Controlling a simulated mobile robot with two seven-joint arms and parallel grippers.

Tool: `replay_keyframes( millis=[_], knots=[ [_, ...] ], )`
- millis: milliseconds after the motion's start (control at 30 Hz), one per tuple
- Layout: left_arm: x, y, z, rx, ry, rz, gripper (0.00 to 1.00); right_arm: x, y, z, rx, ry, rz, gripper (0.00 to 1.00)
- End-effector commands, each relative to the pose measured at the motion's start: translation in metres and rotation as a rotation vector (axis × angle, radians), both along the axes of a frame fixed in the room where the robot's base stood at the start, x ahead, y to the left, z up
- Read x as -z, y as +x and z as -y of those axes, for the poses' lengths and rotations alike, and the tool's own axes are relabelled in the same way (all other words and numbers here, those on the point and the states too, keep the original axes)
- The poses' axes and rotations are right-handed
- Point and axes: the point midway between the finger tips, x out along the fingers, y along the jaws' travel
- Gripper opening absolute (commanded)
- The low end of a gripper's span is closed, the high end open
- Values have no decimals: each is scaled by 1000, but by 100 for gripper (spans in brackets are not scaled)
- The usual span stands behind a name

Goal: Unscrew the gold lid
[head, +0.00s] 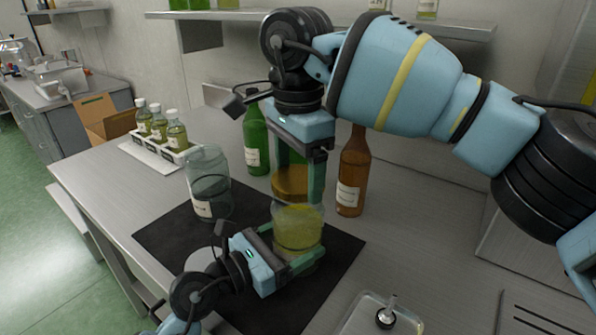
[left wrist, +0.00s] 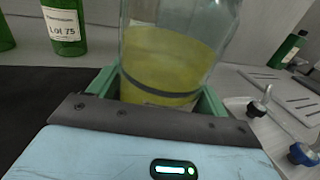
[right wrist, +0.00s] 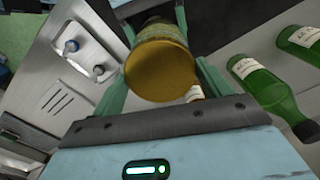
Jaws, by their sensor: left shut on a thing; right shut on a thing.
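A glass jar of yellow-green liquid (head: 298,230) stands upright on the dark mat (head: 170,238). My left gripper (head: 297,250) is shut around its lower body from the front; the jar also fills the middle of the left wrist view (left wrist: 170,68). The gold lid (head: 290,183) is at the jar's mouth, between the fingers of my right gripper (head: 297,192), which points down from above and is shut on it. The lid's flat top faces the right wrist camera (right wrist: 160,72). I cannot tell whether lid and jar still touch.
An empty clear jar (head: 208,180) stands on the mat at left. A green bottle (head: 256,140) and a brown bottle (head: 352,172) stand close behind. A rack of small bottles (head: 165,148) is at the back left.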

Motion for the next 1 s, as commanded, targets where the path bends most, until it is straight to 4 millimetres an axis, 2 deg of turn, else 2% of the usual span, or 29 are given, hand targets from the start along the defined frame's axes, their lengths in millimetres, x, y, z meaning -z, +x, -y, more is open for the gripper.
replay_keyframes(
  millis=[300,533,567,733,1000],
  knots=[
    [1,0,0,-1,2,-1,13,-34,0,-1,0,2,1,49],
    [1,0,0,-1,2,-1,13,-37,0,0,-1,1,-1,49],
    [1,0,0,-1,2,-1,78,-37,0,0,-1,1,-1,49],
    [1,0,0,-1,1,-1,100,-37,0,0,-1,1,-1,49],
    [0,-1,-2,-1,1,-1,100,-36,0,0,0,1,-1,49]
  ],
)
